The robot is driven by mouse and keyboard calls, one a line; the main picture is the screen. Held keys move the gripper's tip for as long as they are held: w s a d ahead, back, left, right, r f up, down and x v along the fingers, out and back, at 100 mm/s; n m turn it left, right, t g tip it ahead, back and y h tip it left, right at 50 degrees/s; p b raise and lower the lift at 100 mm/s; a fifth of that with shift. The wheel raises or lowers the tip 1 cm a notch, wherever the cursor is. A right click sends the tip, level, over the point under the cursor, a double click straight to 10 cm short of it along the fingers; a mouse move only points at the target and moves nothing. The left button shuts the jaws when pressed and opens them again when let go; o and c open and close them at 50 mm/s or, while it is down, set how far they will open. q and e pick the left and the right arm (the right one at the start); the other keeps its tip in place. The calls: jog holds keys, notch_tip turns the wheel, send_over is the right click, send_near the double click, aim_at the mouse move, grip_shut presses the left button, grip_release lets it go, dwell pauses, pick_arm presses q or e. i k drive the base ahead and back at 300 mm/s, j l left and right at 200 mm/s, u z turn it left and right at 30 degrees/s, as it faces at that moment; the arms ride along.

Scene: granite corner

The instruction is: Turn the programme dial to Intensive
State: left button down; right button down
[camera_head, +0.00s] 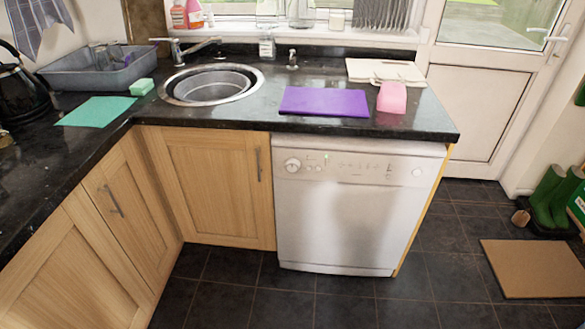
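The white dishwasher (341,220) stands shut under the black worktop, right of the wooden cupboards. Its round programme dial (292,165) sits at the left end of the control panel (350,168). The dial's pointer and the programme labels are too small to read. A small green light (326,156) shows to the right of the dial. Neither of my grippers is in view, and nothing touches the dial.
The black worktop (420,118) overhangs the dishwasher and carries a purple mat (323,102), a pink object (392,98) and a pale board (370,69). The dark tiled floor (340,310) before the dishwasher is clear. A brown mat (535,268) and green boots (553,195) lie right.

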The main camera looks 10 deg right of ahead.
aim_at(291, 166)
jog(key=i+l+u, duration=0.15)
jog(key=l, duration=0.3)
jog(key=i+l+u, duration=0.2)
jog(key=l, duration=0.3)
jog(key=l+u, duration=0.15)
jog(key=l, duration=0.3)
